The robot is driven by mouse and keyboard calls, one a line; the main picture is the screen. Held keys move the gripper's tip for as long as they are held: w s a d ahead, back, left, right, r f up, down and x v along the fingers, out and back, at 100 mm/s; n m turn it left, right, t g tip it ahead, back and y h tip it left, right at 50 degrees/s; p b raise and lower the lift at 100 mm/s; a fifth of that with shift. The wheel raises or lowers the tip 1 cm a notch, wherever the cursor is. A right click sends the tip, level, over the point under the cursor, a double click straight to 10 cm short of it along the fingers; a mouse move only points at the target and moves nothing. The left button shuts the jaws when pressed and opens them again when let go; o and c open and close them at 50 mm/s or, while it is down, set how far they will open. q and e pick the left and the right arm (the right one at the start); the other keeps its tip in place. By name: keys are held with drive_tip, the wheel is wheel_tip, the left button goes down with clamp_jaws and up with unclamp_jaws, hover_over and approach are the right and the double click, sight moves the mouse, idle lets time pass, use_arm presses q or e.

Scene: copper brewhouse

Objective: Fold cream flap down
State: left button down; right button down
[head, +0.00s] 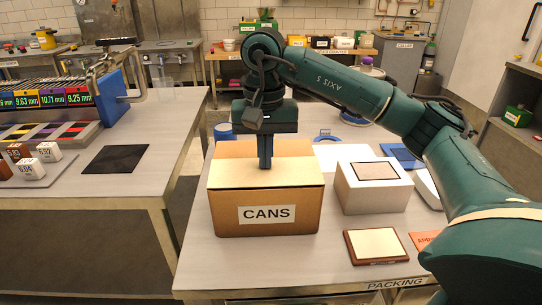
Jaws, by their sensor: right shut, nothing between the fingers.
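A brown cardboard box (230,212) with a CANS label on its front stands on the packing table. Its cream flap (300,173) shows on top, looking roughly flat over the front part of the opening. A brown panel (228,150) shows behind it; I cannot tell whether it stands up or lies flat. My right gripper (265,166) points straight down over the middle of the box top, shut and empty. Its fingertips are at or just above the cream flap; contact is not clear. My left gripper is out of view.
A white box (374,195) stands right of the cardboard box, with a framed cream plate (375,246) in front of it. A blue tape-like item (326,138) lies behind. My right arm spans the table's right side. A left bench (95,200) stands across a gap.

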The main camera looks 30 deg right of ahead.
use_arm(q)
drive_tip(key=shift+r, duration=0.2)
